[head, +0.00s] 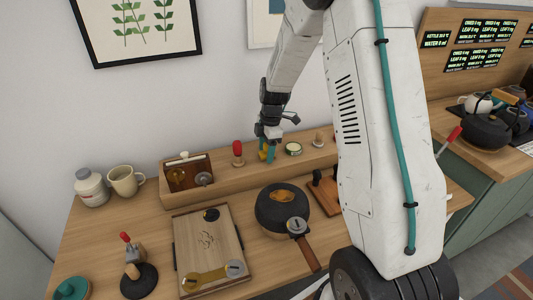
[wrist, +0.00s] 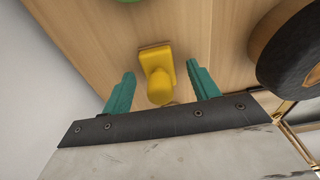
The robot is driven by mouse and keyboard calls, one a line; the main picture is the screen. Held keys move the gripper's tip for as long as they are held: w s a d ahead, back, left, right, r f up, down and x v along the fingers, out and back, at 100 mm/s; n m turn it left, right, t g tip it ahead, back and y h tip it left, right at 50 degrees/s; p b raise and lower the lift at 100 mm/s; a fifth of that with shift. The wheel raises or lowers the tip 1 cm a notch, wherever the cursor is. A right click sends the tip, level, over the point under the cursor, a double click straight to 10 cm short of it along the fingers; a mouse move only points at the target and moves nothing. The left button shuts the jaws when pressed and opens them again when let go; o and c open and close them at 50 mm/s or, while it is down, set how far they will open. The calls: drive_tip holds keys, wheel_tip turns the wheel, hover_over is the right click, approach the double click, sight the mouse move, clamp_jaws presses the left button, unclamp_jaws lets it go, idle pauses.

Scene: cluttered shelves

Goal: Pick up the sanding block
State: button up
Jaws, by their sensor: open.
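A yellow block with a rounded knob (wrist: 158,68), which I take to be the sanding block, sits on a wooden surface in the wrist view. A bit of yellow (head: 262,154) shows beside my fingers on the raised wooden shelf in the head view, mostly hidden by them. My gripper (wrist: 160,72) is open, with one teal finger on each side of the yellow block and a visible gap on both sides. In the head view my gripper (head: 268,150) points down at the shelf, left of a green-rimmed tin.
The green-rimmed tin (head: 293,148) and a red-topped tool (head: 238,153) stand close by on the shelf (head: 222,185). A dark round pot (head: 283,207) is in front. In the wrist view, a dark round thing (wrist: 292,50) is at right and a green edge (wrist: 130,1) at top.

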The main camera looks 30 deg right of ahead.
drive_tip(key=c, duration=1.1)
drive_tip(key=shift+r, duration=0.55)
wheel_tip(320, 180, up, 2)
drive_tip(key=shift+r, duration=0.2)
drive_tip(key=s+d, duration=0.3)
drive_tip(key=d, duration=0.1)
drive_tip(key=s+d+r, duration=0.1)
drive_tip(key=s+d, duration=0.2)
drive_tip(key=d, duration=0.2)
drive_tip(key=s+d, duration=0.2)
drive_tip(key=d, duration=0.2)
drive_tip(key=shift+s+d+r, duration=0.2)
drive_tip(key=shift+s, duration=0.2)
